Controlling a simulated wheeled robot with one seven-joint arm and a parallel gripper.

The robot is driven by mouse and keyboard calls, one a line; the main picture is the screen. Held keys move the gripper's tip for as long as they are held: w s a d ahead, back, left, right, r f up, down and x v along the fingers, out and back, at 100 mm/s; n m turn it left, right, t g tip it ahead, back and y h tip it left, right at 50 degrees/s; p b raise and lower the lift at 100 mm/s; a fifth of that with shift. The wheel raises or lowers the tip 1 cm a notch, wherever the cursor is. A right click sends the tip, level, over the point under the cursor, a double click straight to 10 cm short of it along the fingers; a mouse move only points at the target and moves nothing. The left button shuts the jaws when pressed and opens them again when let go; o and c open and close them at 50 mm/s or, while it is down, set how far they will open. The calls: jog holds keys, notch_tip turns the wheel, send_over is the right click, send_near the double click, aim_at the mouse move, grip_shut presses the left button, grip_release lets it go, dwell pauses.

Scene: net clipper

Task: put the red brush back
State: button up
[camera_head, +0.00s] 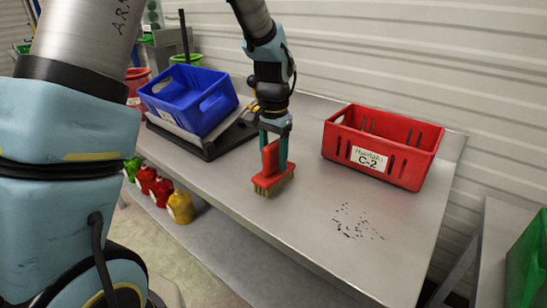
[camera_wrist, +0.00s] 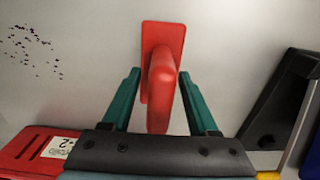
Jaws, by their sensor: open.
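The red brush (camera_head: 267,178) stands on the metal table with its pale bristles down, near the table's front edge. In the wrist view the brush (camera_wrist: 163,45) shows its red block and raised handle from above. My gripper (camera_head: 275,160) points down over the brush. Its two green fingers are open, one on each side of the red handle. In the wrist view my gripper (camera_wrist: 159,74) shows a gap between each finger and the handle. Part of the far finger is hidden behind the brush in the head view.
A red crate (camera_head: 411,165) labelled C-2 stands at the back right. Dark crumbs (camera_head: 355,225) lie on the table in front of it. A blue crate (camera_head: 190,117) sits tilted on a black stand at the left.

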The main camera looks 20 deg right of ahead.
notch_tip(320, 180, up, 12)
jog(key=shift+r+b, duration=0.15)
jog(key=shift+b, duration=0.75)
jog(key=s+a+f+n, duration=0.1)
jog(key=a+f+n, duration=0.2)
jog(key=a, duration=0.7)
jog(key=s+a+f+n+t, duration=0.1)
jog(key=a+f+n, duration=0.3)
jog(key=a, duration=0.6)
jog(key=s+a+f+n, duration=0.2)
jog(key=a+f+n, duration=0.1)
jog(key=a, duration=0.7)
jog(key=shift+f+n+t, duration=0.3)
jog(key=shift+n, duration=0.2)
jog(key=shift+o, duration=0.3)
jog(key=shift+w, duration=0.1)
